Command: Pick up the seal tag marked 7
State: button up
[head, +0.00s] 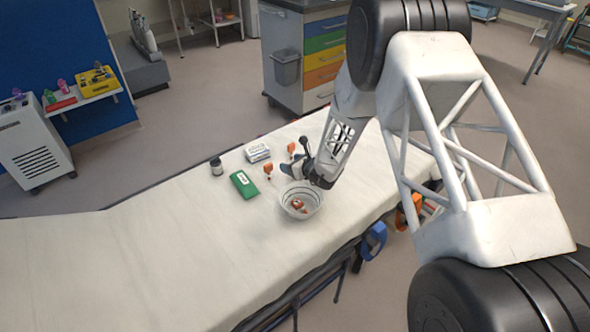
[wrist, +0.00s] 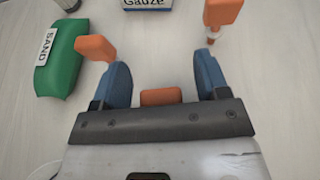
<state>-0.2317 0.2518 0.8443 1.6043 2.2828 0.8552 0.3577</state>
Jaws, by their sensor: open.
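Orange tags stand on the white-covered stretcher; no number on them is legible. In the wrist view one tag (wrist: 96,48) is beside my left fingertip, partly overlapping it, and another (wrist: 222,12) is just beyond the right fingertip. The head view shows two tags (head: 268,167) (head: 291,148) near my gripper (head: 288,164). In the wrist view, my gripper (wrist: 162,65) has its blue fingers spread with bare cover between the tips. An orange block (wrist: 160,97) shows between the finger bases, partly hidden by the gripper body; I cannot tell whether it is a tag.
A clear bowl (head: 284,203) with an orange-red item (head: 298,204) inside stands close by my gripper. A green pack (head: 243,184), a gauze box (head: 257,151) and a small dark jar (head: 216,167) are to the left. The stretcher's near left part is clear.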

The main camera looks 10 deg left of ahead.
jog(key=shift+c, duration=0.5)
jog(key=c, duration=0.9)
notch_tip(320, 180, up, 10)
dwell(0.4)
